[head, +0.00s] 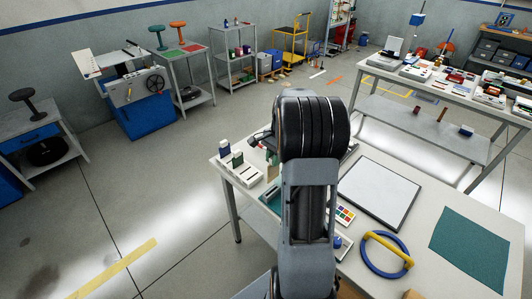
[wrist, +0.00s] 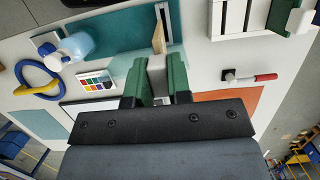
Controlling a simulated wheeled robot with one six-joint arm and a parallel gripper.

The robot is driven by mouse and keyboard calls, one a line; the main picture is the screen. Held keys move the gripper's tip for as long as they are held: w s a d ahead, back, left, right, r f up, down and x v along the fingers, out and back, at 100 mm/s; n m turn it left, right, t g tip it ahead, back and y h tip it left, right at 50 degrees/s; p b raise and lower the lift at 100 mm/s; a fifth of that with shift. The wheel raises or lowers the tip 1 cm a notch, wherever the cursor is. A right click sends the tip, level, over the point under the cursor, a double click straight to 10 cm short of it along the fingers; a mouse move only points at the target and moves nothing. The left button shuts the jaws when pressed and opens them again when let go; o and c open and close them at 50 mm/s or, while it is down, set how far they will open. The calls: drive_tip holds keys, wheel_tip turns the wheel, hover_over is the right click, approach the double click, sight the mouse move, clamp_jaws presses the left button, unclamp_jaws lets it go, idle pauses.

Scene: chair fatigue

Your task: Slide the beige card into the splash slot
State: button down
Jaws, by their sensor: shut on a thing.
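My gripper (wrist: 157,66) points down over the table, its green fingers shut on the beige card (wrist: 158,39). The card sticks out past the fingertips as a narrow beige strip. In the head view the card (head: 272,173) shows just left of my arm, above the table. Beyond the card in the wrist view is a narrow white piece with a dark slit (wrist: 164,15), at the edge of a teal mat (wrist: 118,36). A white block with dark slots (wrist: 234,20) lies to the right. No label is readable, so I cannot tell which opening is the splash slot.
A blue-white bottle (wrist: 76,46), a colour chart (wrist: 96,81) and a blue ring with a yellow bar (wrist: 36,80) lie to the left. A red-handled tool (wrist: 252,76) lies on the right.

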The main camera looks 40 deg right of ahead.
sight(272, 179)
drive_tip(key=shift+w+a+r, duration=0.1)
drive_tip(key=shift+a, duration=0.15)
drive_tip(key=shift+f+b, duration=1.8)
drive_tip(key=shift+f, duration=1.2)
drive_tip(key=shift+f+b, duration=0.85)
drive_tip(key=shift+f, duration=1.1)
drive_tip(key=c, duration=1)
unclamp_jaws()
drive_tip(key=shift+r, duration=0.1)
drive_tip(key=v, duration=1.3)
drive_tip(key=shift+d+r+b, duration=0.15)
drive_tip(key=shift+r+b, duration=0.15)
drive_tip(key=shift+b, duration=0.1)
drive_tip(key=shift+w, duration=0.1)
